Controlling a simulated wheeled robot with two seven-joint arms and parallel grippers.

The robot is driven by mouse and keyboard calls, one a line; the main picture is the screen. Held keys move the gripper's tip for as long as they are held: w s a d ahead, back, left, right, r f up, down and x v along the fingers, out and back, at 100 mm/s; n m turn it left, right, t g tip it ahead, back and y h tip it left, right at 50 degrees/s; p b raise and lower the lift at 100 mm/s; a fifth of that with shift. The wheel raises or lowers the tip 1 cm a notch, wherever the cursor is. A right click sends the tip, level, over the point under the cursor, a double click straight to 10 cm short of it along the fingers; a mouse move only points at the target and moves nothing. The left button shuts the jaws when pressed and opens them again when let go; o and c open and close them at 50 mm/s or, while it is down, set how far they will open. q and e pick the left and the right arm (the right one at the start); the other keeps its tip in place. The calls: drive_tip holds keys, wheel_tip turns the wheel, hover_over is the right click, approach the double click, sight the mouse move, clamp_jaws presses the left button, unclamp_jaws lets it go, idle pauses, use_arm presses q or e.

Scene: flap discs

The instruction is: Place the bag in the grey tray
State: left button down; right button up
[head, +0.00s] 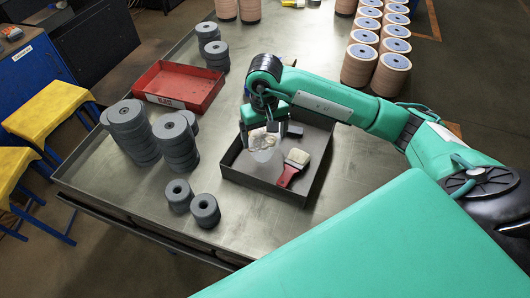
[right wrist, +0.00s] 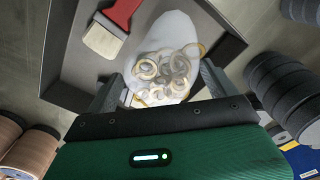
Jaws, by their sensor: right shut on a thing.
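The bag (head: 264,142) is pale and see-through, with several beige rings inside. In the right wrist view the bag (right wrist: 168,62) lies between the two fingers. My right gripper (head: 266,133) is shut on it and points down over the grey tray (head: 247,184). The bag is within the outline of the tray, left of the brush; I cannot tell whether it touches the floor of the tray. The right gripper also shows in the right wrist view (right wrist: 162,90). My left gripper is in neither view.
A brush (head: 290,170) with a red handle lies in the grey tray. A red tray (head: 180,87) stands behind to the left. Stacks of grey discs (head: 131,130) stand at the left, and stacks of tan discs (head: 391,73) at the back right. Bare table shows around the tray.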

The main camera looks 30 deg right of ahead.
drive_tip(key=p, duration=0.1)
hover_over(265, 164)
wheel_tip(265, 164, down, 6)
drive_tip(key=shift+f, duration=0.2)
drive_tip(key=shift+f+p, duration=0.35)
drive_tip(key=shift+f, duration=0.2)
wheel_tip(265, 164, down, 3)
drive_tip(key=shift+f+p, duration=0.1)
drive_tip(key=shift+p, duration=0.35)
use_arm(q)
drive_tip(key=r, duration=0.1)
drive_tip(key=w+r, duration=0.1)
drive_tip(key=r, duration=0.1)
use_arm(e)
drive_tip(key=shift+f+b, duration=0.2)
drive_tip(key=shift+b, duration=0.1)
drive_tip(key=o, duration=0.9)
drive_tip(key=shift+r, duration=0.1)
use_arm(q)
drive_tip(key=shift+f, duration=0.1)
use_arm(e)
drive_tip(key=shift+r, duration=0.1)
